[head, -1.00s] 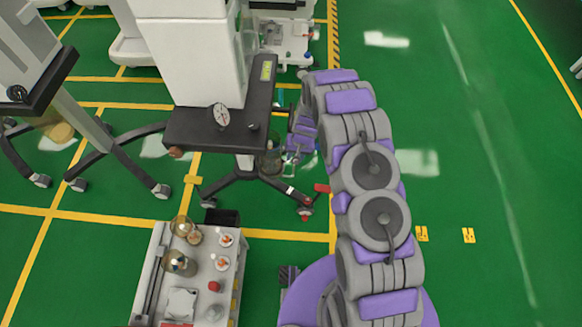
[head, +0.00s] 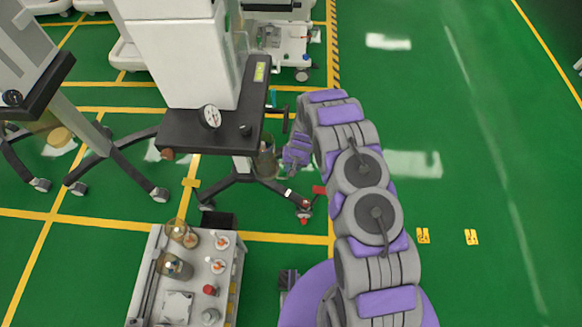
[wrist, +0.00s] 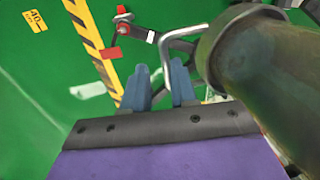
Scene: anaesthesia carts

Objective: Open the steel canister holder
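The steel canister holder shows in the wrist view as a bent bare metal rod (wrist: 183,31). Its lower end comes down toward the gap between my fingertips; I cannot tell whether it touches them. A dark translucent canister (wrist: 236,55) fills the right of the wrist view, beside the rod. In the head view the canister (head: 265,163) hangs below the front right of the cart's dark shelf. My gripper (wrist: 160,85) has two blue-grey fingers standing apart, with nothing clamped. In the head view my gripper (head: 286,156) is just right of the canister; its fingertips are too small to judge.
The cart's dark shelf (head: 200,135) carries a round gauge (head: 210,116). Its wheeled legs (head: 275,187) spread below. A low trolley (head: 195,275) with bottles stands at the front. Another stand (head: 60,75) is at the left. The green floor to the right is clear.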

